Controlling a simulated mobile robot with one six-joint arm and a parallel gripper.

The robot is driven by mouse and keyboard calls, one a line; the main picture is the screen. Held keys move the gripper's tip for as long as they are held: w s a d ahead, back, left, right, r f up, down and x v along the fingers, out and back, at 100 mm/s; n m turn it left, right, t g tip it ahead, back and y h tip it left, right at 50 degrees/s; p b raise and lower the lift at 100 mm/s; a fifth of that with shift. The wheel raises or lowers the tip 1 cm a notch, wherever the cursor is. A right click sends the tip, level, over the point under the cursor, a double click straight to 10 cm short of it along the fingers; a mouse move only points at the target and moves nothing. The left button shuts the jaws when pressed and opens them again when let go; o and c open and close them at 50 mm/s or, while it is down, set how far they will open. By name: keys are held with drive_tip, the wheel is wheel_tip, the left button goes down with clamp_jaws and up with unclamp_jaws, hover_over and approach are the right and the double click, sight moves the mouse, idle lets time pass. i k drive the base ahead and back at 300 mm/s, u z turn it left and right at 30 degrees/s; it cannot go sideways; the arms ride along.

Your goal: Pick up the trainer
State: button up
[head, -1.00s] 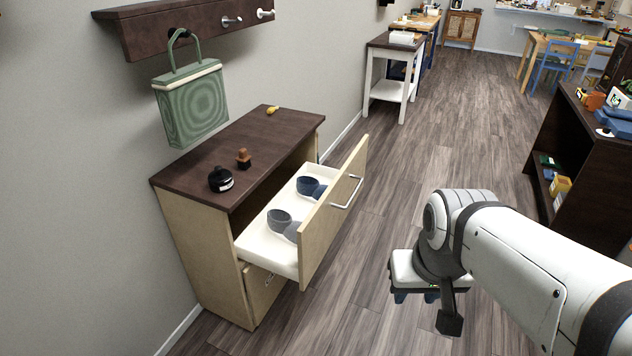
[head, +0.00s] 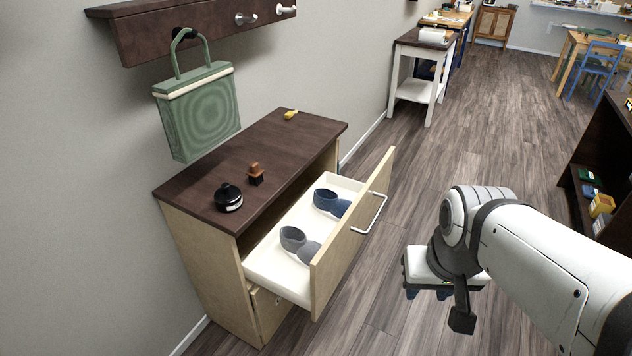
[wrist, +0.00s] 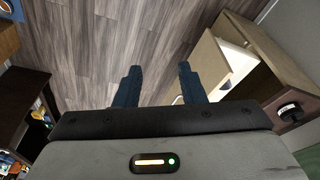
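No thing is clearly recognisable as a trainer. Two shoe-like things lie in the open drawer (head: 262,266) of the cabinet: a grey one (head: 293,239) nearer the front left and a dark blue one (head: 326,199) farther back. I cannot tell which, if either, is the trainer. My gripper (head: 428,294) is to the right of the drawer, over the floor and apart from it. In the wrist view, its two dark blue fingers (wrist: 160,84) are spread with only floor between them. The open drawer shows to their right, its contents mostly hidden.
A green bag (head: 200,115) hangs from a wall rack (head: 200,25). The drawer front (head: 352,240) stands out into the room.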

sight(305, 248)
drive_tip(key=z, duration=0.05)
drive_tip(key=i, duration=1)
